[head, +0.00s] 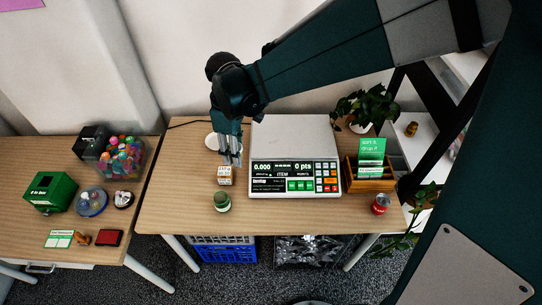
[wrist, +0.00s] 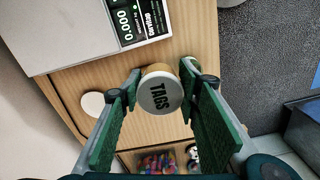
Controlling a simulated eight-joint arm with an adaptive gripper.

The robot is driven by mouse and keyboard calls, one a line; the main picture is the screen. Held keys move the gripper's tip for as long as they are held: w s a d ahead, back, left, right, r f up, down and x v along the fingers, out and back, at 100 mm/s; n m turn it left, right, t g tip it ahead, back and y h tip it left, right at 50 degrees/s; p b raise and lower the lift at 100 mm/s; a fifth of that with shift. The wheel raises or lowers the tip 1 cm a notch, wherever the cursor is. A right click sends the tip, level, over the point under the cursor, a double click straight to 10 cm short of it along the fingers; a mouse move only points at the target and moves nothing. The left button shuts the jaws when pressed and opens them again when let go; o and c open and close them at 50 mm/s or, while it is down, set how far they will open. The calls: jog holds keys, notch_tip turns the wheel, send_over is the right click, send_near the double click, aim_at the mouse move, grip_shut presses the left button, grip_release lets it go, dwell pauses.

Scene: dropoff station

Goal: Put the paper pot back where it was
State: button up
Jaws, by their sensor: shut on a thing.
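My gripper (head: 230,164) is over the left part of the right-hand table, beside the scale. In the wrist view, a small tan pot with a pale lid marked TAGS (wrist: 160,92) is between my fingertips, which are shut on it. I take this for the paper pot (head: 224,177); it looks upright. I cannot tell whether it touches the table. A pale round disc or dish (head: 213,142) lies behind my gripper, partly hidden by it. The disc also shows in the wrist view (wrist: 93,103).
The scale (head: 294,150) stands right of my gripper. A green jar (head: 222,202) is just in front of the pot. A wooden card box (head: 370,183) and red-labelled jar (head: 380,204) are at right. A bin of colourful things (head: 122,155) stands on the left table.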

send_over(242, 189)
notch_tip(242, 189, down, 9)
dwell(0.5)
jog(key=shift+f, duration=0.1)
jog(key=shift+f+b, duration=0.7)
jog(key=shift+f, duration=2.4)
jog(key=shift+f+b, duration=0.45)
jog(key=shift+f, duration=1.45)
jog(key=shift+f, duration=0.2)
jog(key=o, duration=1.1)
jog(key=shift+r, duration=0.1)
